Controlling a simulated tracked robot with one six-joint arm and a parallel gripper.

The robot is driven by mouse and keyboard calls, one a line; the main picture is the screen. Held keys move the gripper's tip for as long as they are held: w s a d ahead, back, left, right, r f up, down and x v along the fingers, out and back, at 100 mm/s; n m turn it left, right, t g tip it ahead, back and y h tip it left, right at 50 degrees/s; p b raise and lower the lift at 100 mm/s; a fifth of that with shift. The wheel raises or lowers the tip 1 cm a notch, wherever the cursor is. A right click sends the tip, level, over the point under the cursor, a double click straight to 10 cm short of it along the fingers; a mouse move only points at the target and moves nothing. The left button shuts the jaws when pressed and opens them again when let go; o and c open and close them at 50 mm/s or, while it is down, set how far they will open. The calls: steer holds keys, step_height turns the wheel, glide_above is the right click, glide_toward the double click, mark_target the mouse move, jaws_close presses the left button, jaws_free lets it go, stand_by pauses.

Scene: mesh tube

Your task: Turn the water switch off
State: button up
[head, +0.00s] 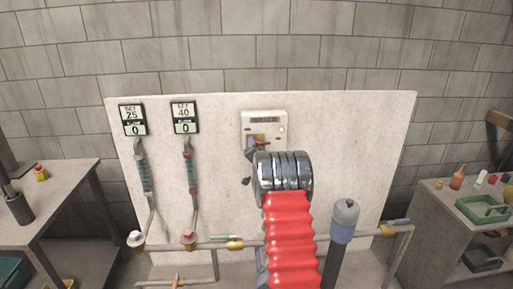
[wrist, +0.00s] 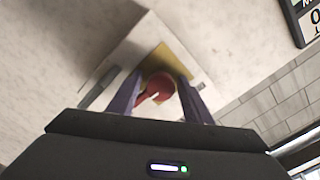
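The water switch, a red rotary knob (wrist: 160,88) on a yellow plate (wrist: 176,62), shows in the wrist view on the face of a white box. Its small handle points to the lower left there. My gripper (wrist: 160,92) has its two purple fingers apart, one on each side of the knob, with small gaps between. I cannot tell whether either finger touches it. In the head view the white box (head: 264,119) is at the top middle of the panel, and my arm and gripper (head: 256,150) hide the knob.
A pale upright panel (head: 340,130) bears the box and two meters (head: 132,119) (head: 184,117), both reading flow 0. Tubes and a pipe with valves (head: 236,244) run below. A grey-blue cylinder (head: 345,221) stands right of my arm. Benches stand at both sides.

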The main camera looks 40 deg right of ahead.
steer(key=c, duration=0.9)
steer(key=shift+n, duration=0.3)
steer(key=n, duration=0.4)
steer(key=shift+f, duration=0.1)
steer(key=n, duration=0.4)
steer(key=shift+n, duration=0.3)
steer(key=n, duration=0.4)
steer(key=shift+n, duration=0.3)
steer(key=shift+a+n, duration=0.1)
steer(key=shift+n, duration=2.1)
